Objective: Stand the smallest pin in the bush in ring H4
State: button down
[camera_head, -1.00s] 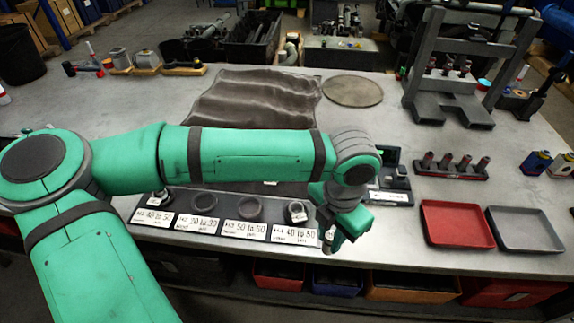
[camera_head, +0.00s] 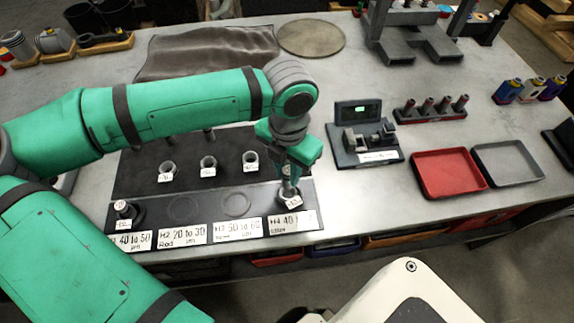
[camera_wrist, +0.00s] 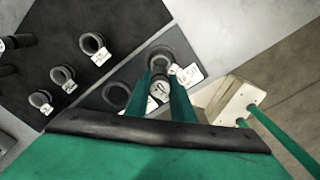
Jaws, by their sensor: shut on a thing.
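My gripper (camera_head: 289,190) points down over ring H4 at the right end of the label strip (camera_head: 160,216). In the wrist view its green fingers (camera_wrist: 162,92) are shut on a small grey pin (camera_wrist: 159,89) with a marked top face. A grey bush (camera_wrist: 161,57) with a white tag sits in the dark ring H4 (camera_wrist: 176,52), right at the fingertips. The pin's lower end is hidden, so I cannot tell whether it is inside the bush. The H4 label (camera_head: 284,222) is in front of the ring.
Rings H2 (camera_head: 184,208) and H3 (camera_head: 237,204) are empty. A tagged part stands in ring H1 (camera_head: 124,209). Three tagged bushes, one of them here (camera_head: 250,160), stand on the dark mat (camera_head: 140,178). A measuring stand (camera_head: 362,145) and a red tray (camera_head: 449,174) are to the right.

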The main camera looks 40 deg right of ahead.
aim_at(288, 186)
jog(key=shift+f, duration=3.2)
jog(key=shift+f, duration=0.1)
jog(key=shift+s, duration=0.1)
jog(key=c, duration=1.5)
grip_release()
jog(key=shift+o, duration=0.2)
jog(key=shift+f, duration=0.1)
notch_tip(288, 186, up, 11)
jog(key=shift+f, duration=0.1)
